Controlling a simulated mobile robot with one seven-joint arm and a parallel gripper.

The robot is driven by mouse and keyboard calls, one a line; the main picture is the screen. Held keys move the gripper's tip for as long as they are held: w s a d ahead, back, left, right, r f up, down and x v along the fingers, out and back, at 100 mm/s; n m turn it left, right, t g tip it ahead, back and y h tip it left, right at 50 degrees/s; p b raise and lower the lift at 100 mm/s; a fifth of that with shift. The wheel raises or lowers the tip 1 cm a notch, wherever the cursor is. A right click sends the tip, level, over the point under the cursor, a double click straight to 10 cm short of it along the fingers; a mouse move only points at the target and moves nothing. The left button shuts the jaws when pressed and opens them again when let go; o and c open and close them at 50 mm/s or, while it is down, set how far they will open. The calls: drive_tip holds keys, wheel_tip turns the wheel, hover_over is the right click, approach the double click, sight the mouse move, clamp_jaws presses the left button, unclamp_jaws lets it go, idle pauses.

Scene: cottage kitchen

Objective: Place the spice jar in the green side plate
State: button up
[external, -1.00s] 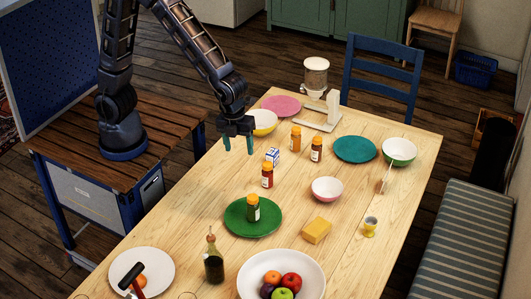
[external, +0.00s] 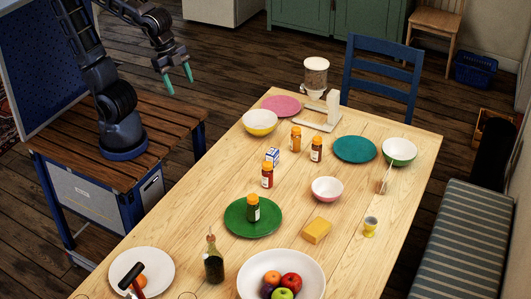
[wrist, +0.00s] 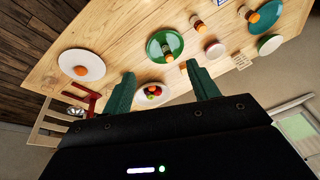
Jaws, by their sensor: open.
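A spice jar with green contents and an orange lid (external: 253,208) stands upright on the green side plate (external: 237,227), near the plate's middle. In the wrist view the green plate (wrist: 154,41) shows the jar (wrist: 167,53) within its rim. Other spice jars stand on the table off the plate: a red one (external: 267,175), a dark reddish one (external: 316,150) and an orange one (external: 296,139). My gripper (external: 179,81) is open and empty, raised off the table's left side, well away from the jar and plate.
A small blue and white box (external: 272,157) stands behind the red jar. A yellow sponge (external: 316,230), pink bowl (external: 327,189), oil bottle (external: 214,262), white plate (external: 157,261) and fruit bowl (external: 313,272) surround the green plate. A teal plate (external: 355,149) lies at the back right.

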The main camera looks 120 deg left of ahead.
drive_tip(key=s+n+t, duration=0.1)
drive_tip(key=s+n, duration=0.3)
drive_tip(key=s, duration=0.4)
drive_tip(key=shift+a+r, duration=0.15)
drive_tip(key=shift+r, duration=0.2)
